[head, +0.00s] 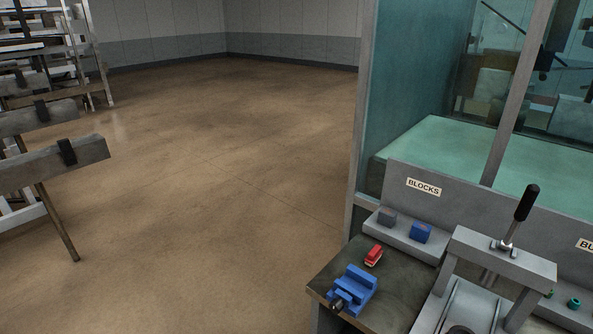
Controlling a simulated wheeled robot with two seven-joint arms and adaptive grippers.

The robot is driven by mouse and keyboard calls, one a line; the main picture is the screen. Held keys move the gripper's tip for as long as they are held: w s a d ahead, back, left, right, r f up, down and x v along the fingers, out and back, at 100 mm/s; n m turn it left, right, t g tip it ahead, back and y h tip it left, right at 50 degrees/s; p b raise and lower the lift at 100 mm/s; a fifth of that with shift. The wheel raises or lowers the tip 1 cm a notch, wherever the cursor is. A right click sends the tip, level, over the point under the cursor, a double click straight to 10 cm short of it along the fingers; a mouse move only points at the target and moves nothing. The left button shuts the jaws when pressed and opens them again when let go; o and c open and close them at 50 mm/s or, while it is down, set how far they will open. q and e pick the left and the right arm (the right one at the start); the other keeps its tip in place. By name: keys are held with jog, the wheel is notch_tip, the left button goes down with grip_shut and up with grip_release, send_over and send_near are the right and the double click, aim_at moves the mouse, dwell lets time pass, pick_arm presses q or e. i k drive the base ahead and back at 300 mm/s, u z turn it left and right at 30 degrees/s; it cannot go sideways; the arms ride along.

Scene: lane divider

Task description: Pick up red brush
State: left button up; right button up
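A small red brush (374,255) with a pale lower edge lies on the dark worktop (398,281) at the lower right of the head view. It sits just behind a blue vise (353,288) and in front of a grey ledge. The brush looks uncovered from this side. Neither of my grippers shows in the head view, so nothing of mine is seen near the brush.
A grey ledge labelled BLOCKS (423,187) holds a grey block (387,217) and a blue block (421,232). A lever press (497,255) stands right of the brush. A glass-sided enclosure (410,110) rises behind. Open floor (200,190) lies left; racks stand far left.

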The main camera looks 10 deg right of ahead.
aim_at(372, 257)
jog(key=z, duration=0.15)
jog(key=i, duration=1.15)
jog(key=z, duration=0.75)
